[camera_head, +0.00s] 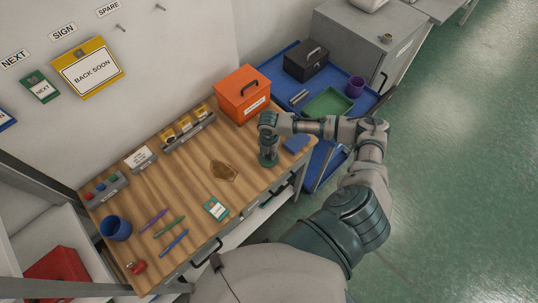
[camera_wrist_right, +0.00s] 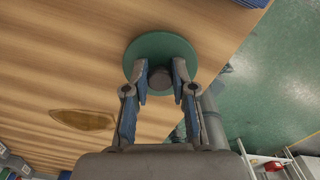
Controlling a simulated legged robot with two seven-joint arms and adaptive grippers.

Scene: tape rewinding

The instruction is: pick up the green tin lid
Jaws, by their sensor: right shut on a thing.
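The green tin lid (camera_wrist_right: 160,46) is a round green disc with a dark grey knob (camera_wrist_right: 181,72), seen in the right wrist view. My right gripper (camera_wrist_right: 161,80) has its two fingers on either side of the knob and is shut on it. In the head view my right gripper (camera_head: 268,145) points down at the right part of the wooden desk. My left gripper is not in view.
The wooden desk (camera_head: 190,190) holds a brown patch (camera_head: 224,171), a green-and-white card (camera_head: 216,209), several pens and a blue cup (camera_head: 116,228). An orange box (camera_head: 242,94) stands behind my gripper. A blue cart (camera_head: 275,68) with a green tray (camera_head: 328,103) is beyond.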

